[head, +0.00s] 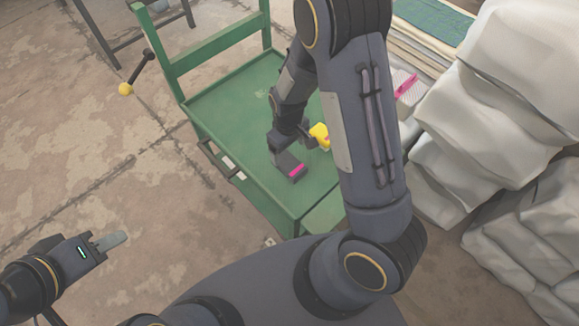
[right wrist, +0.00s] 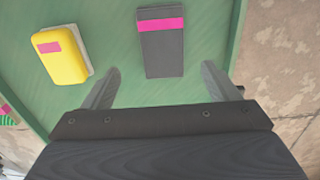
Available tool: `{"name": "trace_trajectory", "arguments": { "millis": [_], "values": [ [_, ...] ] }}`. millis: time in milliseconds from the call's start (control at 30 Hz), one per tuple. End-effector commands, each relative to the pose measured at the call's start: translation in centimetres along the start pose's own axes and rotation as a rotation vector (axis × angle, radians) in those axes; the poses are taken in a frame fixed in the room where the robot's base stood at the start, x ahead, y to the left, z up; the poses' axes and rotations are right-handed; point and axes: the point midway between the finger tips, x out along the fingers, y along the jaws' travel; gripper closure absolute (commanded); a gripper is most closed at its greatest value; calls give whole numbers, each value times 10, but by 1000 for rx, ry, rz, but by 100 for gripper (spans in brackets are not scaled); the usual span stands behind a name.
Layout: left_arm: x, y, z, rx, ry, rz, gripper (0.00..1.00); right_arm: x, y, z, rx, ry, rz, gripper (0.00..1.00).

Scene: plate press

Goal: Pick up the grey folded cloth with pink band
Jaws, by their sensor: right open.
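The grey folded cloth with pink band (head: 288,164) lies flat on the green surface (head: 232,110). In the right wrist view the cloth (right wrist: 162,55) is straight ahead, its pink band at the far end. My right gripper (right wrist: 162,85) is open and empty, its two fingers apart with the near end of the cloth lined up between them. I cannot tell how far above it they are. My left gripper (head: 110,241) is away at the lower left over the floor, holding nothing visible; its fingers overlap from this angle.
A yellow block with a pink patch (right wrist: 62,55) lies left of the cloth in the right wrist view; it also shows in the head view (head: 320,136). White sacks (head: 490,100) are piled at the right. A dark rod with a yellow ball (head: 126,89) is at the left.

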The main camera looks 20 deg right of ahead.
Motion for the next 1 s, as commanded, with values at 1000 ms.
{"name": "trace_trajectory", "arguments": {
  "millis": [1000],
  "values": [
    [12,-6,6,0,0,0,64,69,-4,7,1,0,-2,46]
  ]
}}
